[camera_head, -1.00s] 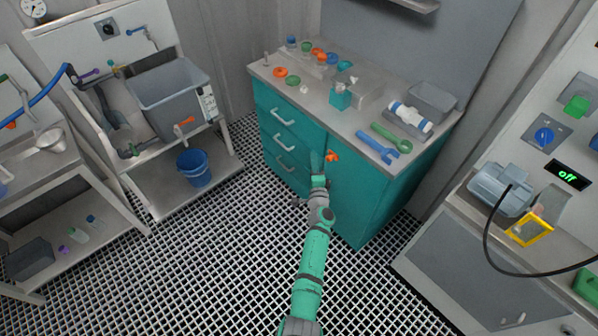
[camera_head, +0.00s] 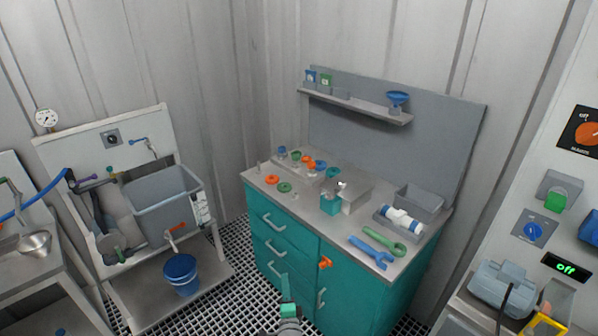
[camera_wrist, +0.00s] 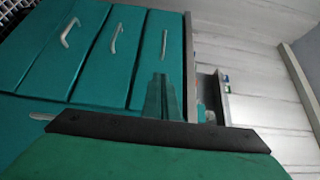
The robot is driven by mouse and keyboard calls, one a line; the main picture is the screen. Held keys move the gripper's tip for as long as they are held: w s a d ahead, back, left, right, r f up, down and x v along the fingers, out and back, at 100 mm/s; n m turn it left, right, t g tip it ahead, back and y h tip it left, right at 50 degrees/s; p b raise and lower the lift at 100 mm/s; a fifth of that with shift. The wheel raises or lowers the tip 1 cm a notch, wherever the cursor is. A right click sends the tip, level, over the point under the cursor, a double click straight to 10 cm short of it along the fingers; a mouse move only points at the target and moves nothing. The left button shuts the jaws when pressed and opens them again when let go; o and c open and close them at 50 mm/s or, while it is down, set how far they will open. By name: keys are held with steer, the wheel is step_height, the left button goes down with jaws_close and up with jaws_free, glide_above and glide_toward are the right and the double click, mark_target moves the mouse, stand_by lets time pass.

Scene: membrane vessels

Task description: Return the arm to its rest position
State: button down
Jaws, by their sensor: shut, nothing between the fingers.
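My gripper (camera_head: 286,288) shows at the bottom of the head view, just in front of the teal drawer cabinet (camera_head: 335,290). Its narrow green fingers point up in the picture, and only the end of my arm is in the frame. In the wrist view, my gripper (camera_wrist: 160,98) has its fingers together with nothing between them. The cabinet drawers (camera_wrist: 85,50) lie beyond the fingertips there, turned on their side. I cannot tell the exact gap between the fingers and the cabinet.
The cabinet's worktop (camera_head: 310,208) holds rings, wrenches, a white-blue cylinder and a grey bin. A sink stand (camera_head: 165,195) with a blue bucket (camera_head: 181,273) stands left. A panel bench with a grey-blue device (camera_head: 505,287) is right. Open grating floor lies left of the cabinet.

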steer(key=s+d+f+n+g+h, duration=0.1)
steer(key=s+d+f+n, duration=0.2)
steer(key=s, duration=0.8)
steer(key=s+d+f+n+g+h, duration=0.1)
steer(key=s+d+n, duration=0.3)
steer(key=s, duration=0.6)
steer(key=s+d+f+n+g+h, duration=0.15)
steer(key=s+d, duration=0.25)
steer(key=s, duration=0.7)
steer(key=s+a+r+n, duration=0.2)
steer(key=s+r+n, duration=0.2)
steer(key=s+r, duration=0.5)
steer(key=s+a+r+n+t, duration=0.1)
steer(key=s+a+r+n, duration=0.1)
steer(key=s+r, duration=0.8)
steer(key=s+n, duration=0.1)
steer(key=s, duration=0.2)
steer(key=shift+s+n+y, duration=0.15)
steer(key=shift+n+y, duration=0.2)
